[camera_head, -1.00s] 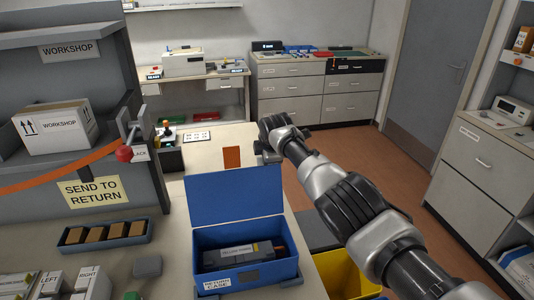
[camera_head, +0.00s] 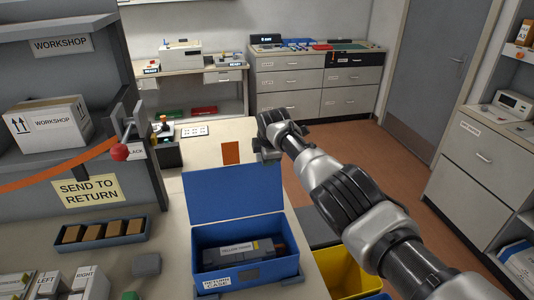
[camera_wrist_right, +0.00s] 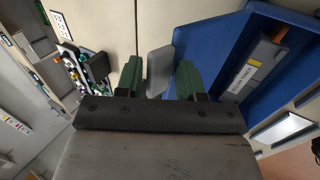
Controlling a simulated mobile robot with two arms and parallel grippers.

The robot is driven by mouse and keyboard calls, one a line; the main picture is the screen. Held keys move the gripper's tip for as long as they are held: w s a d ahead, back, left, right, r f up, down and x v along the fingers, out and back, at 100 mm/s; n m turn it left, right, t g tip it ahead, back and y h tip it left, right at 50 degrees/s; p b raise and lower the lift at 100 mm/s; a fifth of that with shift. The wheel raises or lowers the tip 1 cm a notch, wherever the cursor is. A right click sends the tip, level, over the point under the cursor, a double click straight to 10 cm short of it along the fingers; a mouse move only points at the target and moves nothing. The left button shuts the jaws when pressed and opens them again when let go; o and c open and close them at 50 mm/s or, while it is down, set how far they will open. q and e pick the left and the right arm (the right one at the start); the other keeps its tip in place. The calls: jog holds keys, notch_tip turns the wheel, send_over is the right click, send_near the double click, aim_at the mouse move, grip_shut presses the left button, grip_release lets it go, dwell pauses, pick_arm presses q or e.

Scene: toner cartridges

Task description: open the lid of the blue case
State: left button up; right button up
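The blue case (camera_head: 280,271) stands on the bench at bottom centre in the head view, its lid (camera_head: 230,195) raised and leaning back at the far side. A dark toner cartridge (camera_head: 225,257) with a pale label lies inside; it also shows in the right wrist view (camera_wrist_right: 240,80). My right gripper (camera_head: 265,153) is just beyond the lid's upper right corner. In the right wrist view its green fingers (camera_wrist_right: 160,80) are apart, with a grey piece showing between them; I cannot tell whether they touch it. My left gripper is not in view.
A grey block (camera_head: 146,264) and a blue tray (camera_head: 103,243) of brown blocks lie left of the case. An orange card (camera_head: 231,153) is behind the lid. A yellow bin (camera_head: 345,275) stands at the right, below the bench. Bench behind the lid is mostly clear.

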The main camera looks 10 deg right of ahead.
jog(key=shift+r, duration=0.3)
jog(key=shift+r, duration=0.1)
jog(key=shift+s+r+p, duration=0.1)
jog(key=shift+r+p, duration=0.3)
jog(key=shift+p, duration=0.15)
jog(key=shift+p+v, duration=0.5)
jog(key=shift+v, duration=0.35)
jog(key=b+v, duration=0.2)
jog(key=v, duration=0.6)
jog(key=shift+s, duration=0.3)
jog(key=shift+f, duration=0.15)
